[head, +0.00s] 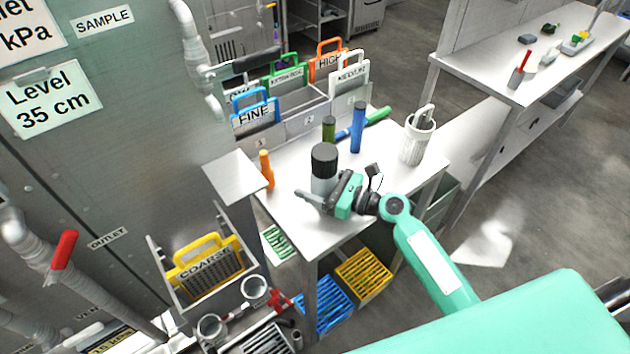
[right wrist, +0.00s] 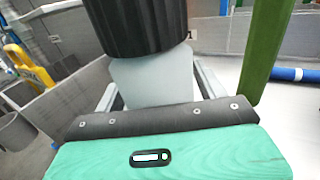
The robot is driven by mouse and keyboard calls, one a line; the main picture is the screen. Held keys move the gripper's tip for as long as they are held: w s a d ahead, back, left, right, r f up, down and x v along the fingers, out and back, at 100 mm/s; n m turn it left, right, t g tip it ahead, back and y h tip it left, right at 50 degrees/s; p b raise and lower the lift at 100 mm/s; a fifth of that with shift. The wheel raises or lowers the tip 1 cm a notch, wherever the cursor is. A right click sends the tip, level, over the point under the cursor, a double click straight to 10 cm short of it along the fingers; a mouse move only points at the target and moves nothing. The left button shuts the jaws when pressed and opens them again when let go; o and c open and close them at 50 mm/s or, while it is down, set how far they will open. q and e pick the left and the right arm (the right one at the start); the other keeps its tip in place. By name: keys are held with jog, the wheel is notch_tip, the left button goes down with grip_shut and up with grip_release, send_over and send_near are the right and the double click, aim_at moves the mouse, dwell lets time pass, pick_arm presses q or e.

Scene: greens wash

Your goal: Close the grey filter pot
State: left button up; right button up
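The grey filter pot (head: 322,186) stands upright on the metal bench, with a black ribbed lid (head: 324,157) on top. In the right wrist view the lid (right wrist: 135,25) covers the top of the pale grey body (right wrist: 155,78). Whether it is fully seated I cannot tell. My right gripper (head: 322,199) is low at the pot. In the right wrist view its two fingers lie along both sides of the body and look in contact with it. The pot's far side is hidden. My left gripper is out of view.
Orange (head: 266,170), green (head: 328,130) and blue (head: 357,127) cylinders stand near the pot. A blue and green rod (head: 376,117) lies behind. A white pot (head: 417,142) stands right. Labelled screens like FINE (head: 255,110) line the back. Bench space in front right is clear.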

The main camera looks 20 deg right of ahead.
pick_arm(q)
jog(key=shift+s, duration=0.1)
pick_arm(e)
jog(key=shift+r, duration=0.2)
jog(key=shift+s+d+f, duration=0.15)
jog(key=shift+s+d, duration=0.1)
jog(key=b+v, duration=0.2)
jog(key=v, duration=0.9)
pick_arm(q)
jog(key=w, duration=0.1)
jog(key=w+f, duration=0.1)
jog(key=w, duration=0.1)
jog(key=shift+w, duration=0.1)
pick_arm(e)
jog(key=shift+s+d, duration=0.1)
jog(key=shift+s, duration=0.05)
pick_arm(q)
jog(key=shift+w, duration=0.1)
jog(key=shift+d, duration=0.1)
